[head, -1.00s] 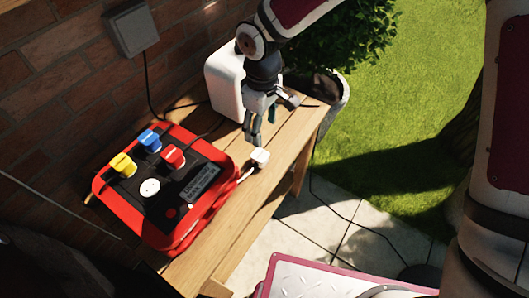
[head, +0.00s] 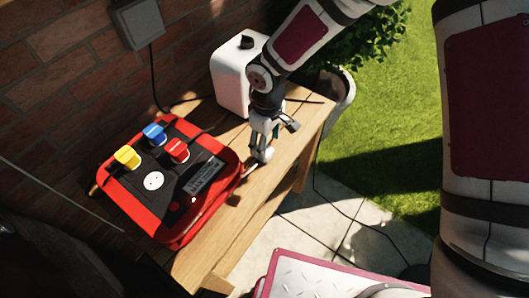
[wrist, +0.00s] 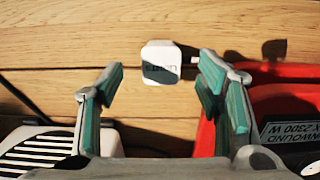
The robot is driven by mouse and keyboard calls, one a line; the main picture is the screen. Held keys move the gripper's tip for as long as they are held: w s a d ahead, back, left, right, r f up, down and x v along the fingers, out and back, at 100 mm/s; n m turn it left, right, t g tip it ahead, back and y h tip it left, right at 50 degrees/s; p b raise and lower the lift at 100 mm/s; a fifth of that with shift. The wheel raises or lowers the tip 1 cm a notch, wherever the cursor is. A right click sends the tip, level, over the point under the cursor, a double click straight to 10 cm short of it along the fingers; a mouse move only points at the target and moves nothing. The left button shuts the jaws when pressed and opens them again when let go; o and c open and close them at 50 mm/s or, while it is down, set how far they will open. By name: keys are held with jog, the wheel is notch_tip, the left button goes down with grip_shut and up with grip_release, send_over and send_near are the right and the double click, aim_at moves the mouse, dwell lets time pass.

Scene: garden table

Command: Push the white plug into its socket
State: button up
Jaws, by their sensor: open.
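The white plug (wrist: 161,62) lies on the wooden table top, between and slightly beyond my open fingertips in the wrist view. In the head view the plug (head: 266,154) is partly hidden by my fingers. My gripper (head: 261,152) points down over it, open, with teal finger pads; I cannot tell whether either finger touches the plug. The red and black power unit (head: 218,210) lies to the left in the head view. A round white socket (head: 154,181) on its top is empty. Blue, yellow and red plugs sit in its other sockets.
A white box (head: 230,82) with a black knob stands behind my gripper near the brick wall. A grey wall box (head: 136,22) has a cable running down. The table's front edge is close to the plug. A potted bush (head: 345,60) stands beyond the table end.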

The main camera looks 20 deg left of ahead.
aim_at(269, 149)
jog(key=shift+w+a+f, duration=0.1)
jog(key=shift+a+f, duration=0.1)
jog(key=shift+f, duration=1.1)
jog(key=shift+a+f, duration=0.2)
jog(key=shift+f, duration=1.1)
jog(key=c, duration=1.2)
